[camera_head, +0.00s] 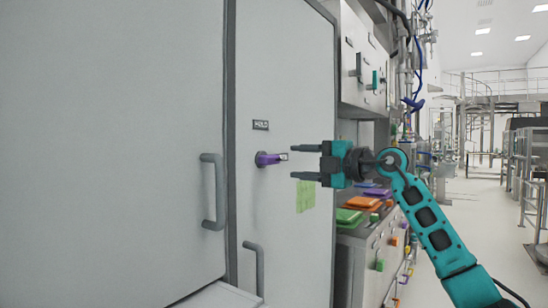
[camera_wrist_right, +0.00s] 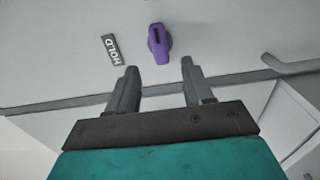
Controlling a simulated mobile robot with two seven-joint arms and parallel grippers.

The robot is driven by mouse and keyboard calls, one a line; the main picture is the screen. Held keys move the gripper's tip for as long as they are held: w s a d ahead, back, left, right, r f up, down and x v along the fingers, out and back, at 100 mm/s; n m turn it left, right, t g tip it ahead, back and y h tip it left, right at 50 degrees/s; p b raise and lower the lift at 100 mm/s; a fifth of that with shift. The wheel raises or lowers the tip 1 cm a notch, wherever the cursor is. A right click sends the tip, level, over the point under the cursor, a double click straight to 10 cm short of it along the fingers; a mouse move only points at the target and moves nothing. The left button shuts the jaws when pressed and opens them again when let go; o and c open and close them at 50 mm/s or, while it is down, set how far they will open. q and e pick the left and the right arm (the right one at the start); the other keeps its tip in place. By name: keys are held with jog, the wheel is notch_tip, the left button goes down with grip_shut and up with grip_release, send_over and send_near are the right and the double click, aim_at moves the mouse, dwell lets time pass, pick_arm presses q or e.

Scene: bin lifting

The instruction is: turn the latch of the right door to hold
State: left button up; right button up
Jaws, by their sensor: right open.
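The purple latch (camera_head: 268,159) is on the right door (camera_head: 288,80), below a small dark HOLD label (camera_head: 260,125). In the head view its handle lies about level and points right. In the right wrist view the latch (camera_wrist_right: 159,43) shows ahead of the fingers, with the HOLD label (camera_wrist_right: 112,49) to its left. My right gripper (camera_head: 298,162) is open and empty. Its two fingers point at the latch, one above and one below its height, with a gap between them and it. My left gripper is not in view.
Grey vertical handles stand out from the left door (camera_head: 213,192) and the right door (camera_head: 254,268). A green note (camera_head: 306,196) is on the right door below my gripper. A counter with coloured trays (camera_head: 357,203) and a cabinet (camera_head: 362,65) stand behind on the right.

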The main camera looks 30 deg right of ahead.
aim_at(273, 160)
jog(key=x, duration=0.7)
jog(key=shift+w+p, duration=0.3)
jog(key=shift+p, duration=0.1)
jog(key=shift+c, duration=0.4)
grip_shut()
